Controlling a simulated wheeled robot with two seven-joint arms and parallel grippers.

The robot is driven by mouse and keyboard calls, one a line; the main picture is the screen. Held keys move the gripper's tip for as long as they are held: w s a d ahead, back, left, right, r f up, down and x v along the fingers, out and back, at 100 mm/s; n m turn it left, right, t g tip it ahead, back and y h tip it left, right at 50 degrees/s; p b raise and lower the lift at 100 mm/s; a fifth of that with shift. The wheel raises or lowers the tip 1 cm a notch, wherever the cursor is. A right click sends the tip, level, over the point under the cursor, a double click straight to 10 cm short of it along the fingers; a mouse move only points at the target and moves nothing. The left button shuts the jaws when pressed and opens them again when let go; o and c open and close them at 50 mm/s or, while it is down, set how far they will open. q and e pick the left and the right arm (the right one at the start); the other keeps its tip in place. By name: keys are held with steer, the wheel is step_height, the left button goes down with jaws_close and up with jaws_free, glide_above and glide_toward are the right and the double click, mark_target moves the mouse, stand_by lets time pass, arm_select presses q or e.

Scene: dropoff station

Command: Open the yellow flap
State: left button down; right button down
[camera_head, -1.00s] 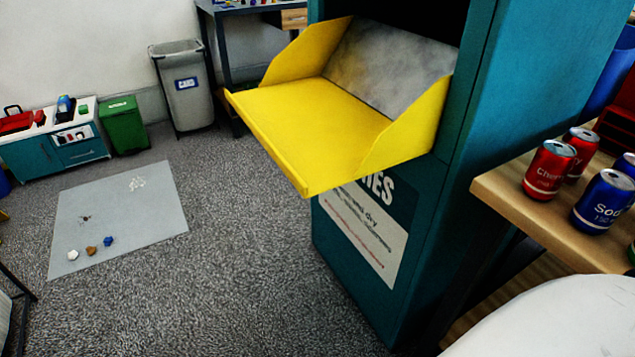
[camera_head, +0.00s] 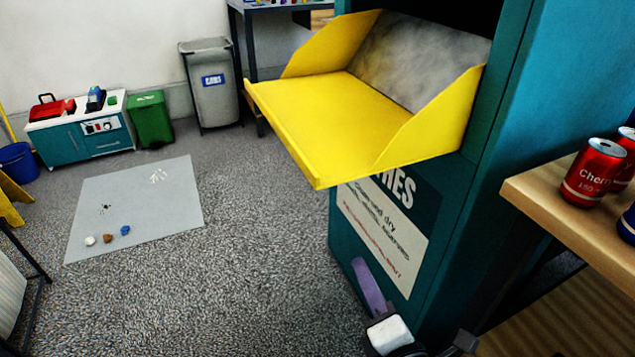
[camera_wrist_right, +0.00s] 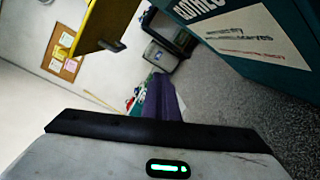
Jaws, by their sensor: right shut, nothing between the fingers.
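The yellow flap (camera_head: 345,110) juts out from the upper front of the teal dropoff bin (camera_head: 470,190) in the head view. It stands open as a tray with raised side walls and a grey panel (camera_head: 420,62) behind it. A yellow piece, likely the flap's edge, shows in the right wrist view (camera_wrist_right: 100,25). My right gripper (camera_head: 361,268) is below the flap, in front of the bin's lower front. Its purple fingers point up, shut and empty, apart from the flap. They also show in the right wrist view (camera_wrist_right: 160,98). My left gripper is not in view.
A wooden table (camera_head: 570,210) with red and blue cans stands at right, close to the bin. A grey bin (camera_head: 212,85), a green bin (camera_head: 150,120) and a small teal cabinet (camera_head: 85,135) line the back wall. A grey mat (camera_head: 140,205) lies on open carpet at left.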

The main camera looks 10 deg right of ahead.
mark_target(312, 167)
steer(key=w+a+r+n+t+y+b, duration=0.1)
steer(key=a+r+n+y, duration=0.2)
steer(key=n, duration=0.4)
steer(key=w+a+r+n+t, duration=0.1)
steer(key=a+r+n+t, duration=0.1)
steer(key=r+n, duration=0.35)
steer(key=shift+n, duration=0.55)
steer(key=w+a+r+p, duration=0.1)
steer(key=w, duration=0.2)
steer(key=w+r+p, duration=0.2)
steer(key=w, duration=0.1)
steer(key=w+a+r+p, duration=0.1)
steer(key=w+r, duration=0.1)
steer(key=w, duration=0.1)
steer(key=shift+a+r, duration=0.15)
steer(key=shift+a, duration=0.2)
steer(key=shift+r+p, duration=0.35)
steer(key=shift+p, duration=0.1)
steer(key=shift+w+r, duration=0.1)
steer(key=shift+r, duration=0.15)
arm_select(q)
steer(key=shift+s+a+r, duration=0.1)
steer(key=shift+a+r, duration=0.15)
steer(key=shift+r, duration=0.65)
arm_select(e)
steer(key=shift+r, duration=0.1)
